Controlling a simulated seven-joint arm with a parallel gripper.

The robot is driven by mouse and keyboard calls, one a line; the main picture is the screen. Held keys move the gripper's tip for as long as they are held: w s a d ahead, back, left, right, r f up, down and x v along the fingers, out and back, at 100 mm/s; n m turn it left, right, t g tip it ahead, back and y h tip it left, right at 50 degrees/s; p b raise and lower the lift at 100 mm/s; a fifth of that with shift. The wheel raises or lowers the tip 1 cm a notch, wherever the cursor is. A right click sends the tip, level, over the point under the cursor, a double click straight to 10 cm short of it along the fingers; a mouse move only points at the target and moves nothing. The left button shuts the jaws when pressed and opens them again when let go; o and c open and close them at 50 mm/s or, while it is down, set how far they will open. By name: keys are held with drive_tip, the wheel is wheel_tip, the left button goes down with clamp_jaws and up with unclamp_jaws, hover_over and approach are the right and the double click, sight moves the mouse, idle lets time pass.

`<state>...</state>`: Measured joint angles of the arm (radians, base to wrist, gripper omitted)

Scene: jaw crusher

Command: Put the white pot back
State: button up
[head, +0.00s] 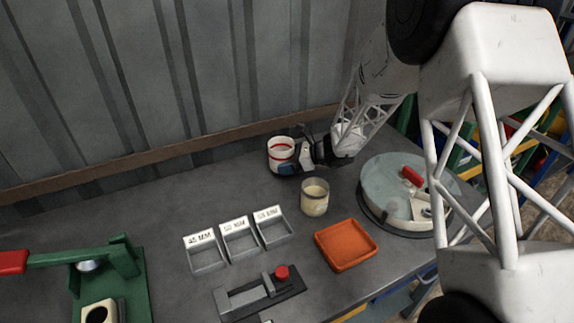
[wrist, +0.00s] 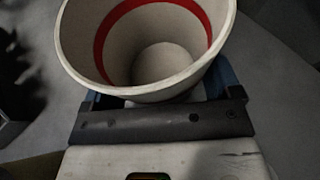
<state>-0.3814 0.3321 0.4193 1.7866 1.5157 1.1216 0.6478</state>
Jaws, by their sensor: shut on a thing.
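The white pot (head: 282,150) is a round cup with a red band inside its rim, at the back of the table near the wall in the head view. It fills the upper middle of the wrist view (wrist: 165,62), open end toward the camera, and looks empty. My gripper (head: 288,168) is shut on the pot, with blue fingers on both sides of it in the wrist view (wrist: 160,95). The pot looks upright. I cannot tell whether its base touches the table.
A cream-filled glass jar (head: 314,198) stands in front of the pot. An orange tray (head: 346,245), three labelled bins (head: 240,240), a round lidded machine (head: 400,190) and a green lever press (head: 110,275) stand around. The corrugated wall (head: 150,80) is close behind. The table's back left is clear.

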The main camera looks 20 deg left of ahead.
drive_tip(key=shift+f, duration=0.9)
drive_tip(key=shift+f, duration=0.1)
drive_tip(key=o, duration=0.9)
drive_tip(key=shift+c, duration=0.2)
drive_tip(key=v, duration=1.2)
